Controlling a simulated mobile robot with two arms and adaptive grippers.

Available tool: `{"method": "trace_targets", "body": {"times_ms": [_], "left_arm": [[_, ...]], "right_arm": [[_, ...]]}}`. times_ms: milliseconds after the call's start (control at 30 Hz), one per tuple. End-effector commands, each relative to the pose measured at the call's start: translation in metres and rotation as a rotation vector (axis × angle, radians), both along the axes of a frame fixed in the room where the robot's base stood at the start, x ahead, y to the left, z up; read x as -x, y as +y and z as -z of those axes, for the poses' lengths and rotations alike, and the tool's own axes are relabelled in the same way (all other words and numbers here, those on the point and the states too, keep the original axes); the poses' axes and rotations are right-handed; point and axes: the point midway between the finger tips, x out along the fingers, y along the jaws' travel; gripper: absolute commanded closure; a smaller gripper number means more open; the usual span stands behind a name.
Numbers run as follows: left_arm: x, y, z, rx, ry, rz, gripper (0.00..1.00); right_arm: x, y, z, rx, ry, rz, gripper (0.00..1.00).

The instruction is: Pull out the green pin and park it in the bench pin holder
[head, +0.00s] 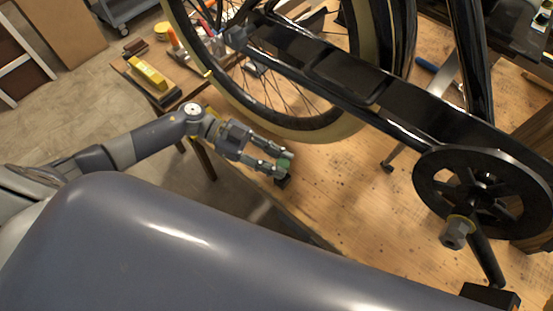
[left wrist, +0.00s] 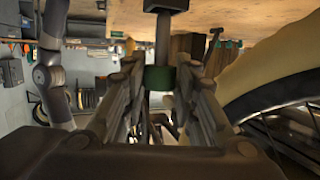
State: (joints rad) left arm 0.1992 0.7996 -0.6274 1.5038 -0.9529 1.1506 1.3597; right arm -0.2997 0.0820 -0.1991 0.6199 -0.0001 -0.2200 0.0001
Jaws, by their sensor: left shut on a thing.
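My left gripper (head: 274,165) is shut on the green pin (head: 286,160) above the wooden bench, below the wheel. In the left wrist view the pin's green part (left wrist: 159,78) sits between the two fingers, and a grey shaft runs from it to a black block (left wrist: 166,5) at the top edge. A small dark block (head: 282,182) also shows just under the gripper in the head view; it looks like the bench pin holder. I cannot tell whether the shaft is in it or only touching it. My right gripper is in neither view.
The trike's wheel (head: 340,128) and black frame (head: 390,100) stand close behind the gripper, with a chainring (head: 430,185) at the right. A yellow block (head: 148,76) lies on a side table at the left. Bare bench (head: 350,190) lies right of the gripper.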

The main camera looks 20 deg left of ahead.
Motion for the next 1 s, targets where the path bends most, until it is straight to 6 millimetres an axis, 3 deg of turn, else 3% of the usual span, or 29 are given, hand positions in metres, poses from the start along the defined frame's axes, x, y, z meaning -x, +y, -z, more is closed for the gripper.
{"method": "trace_targets", "body": {"times_ms": [1000], "left_arm": [[0.000, 0.000, 0.027, 0.000, 0.000, 0.000, 0.97]], "right_arm": [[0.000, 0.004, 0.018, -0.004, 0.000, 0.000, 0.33]]}}
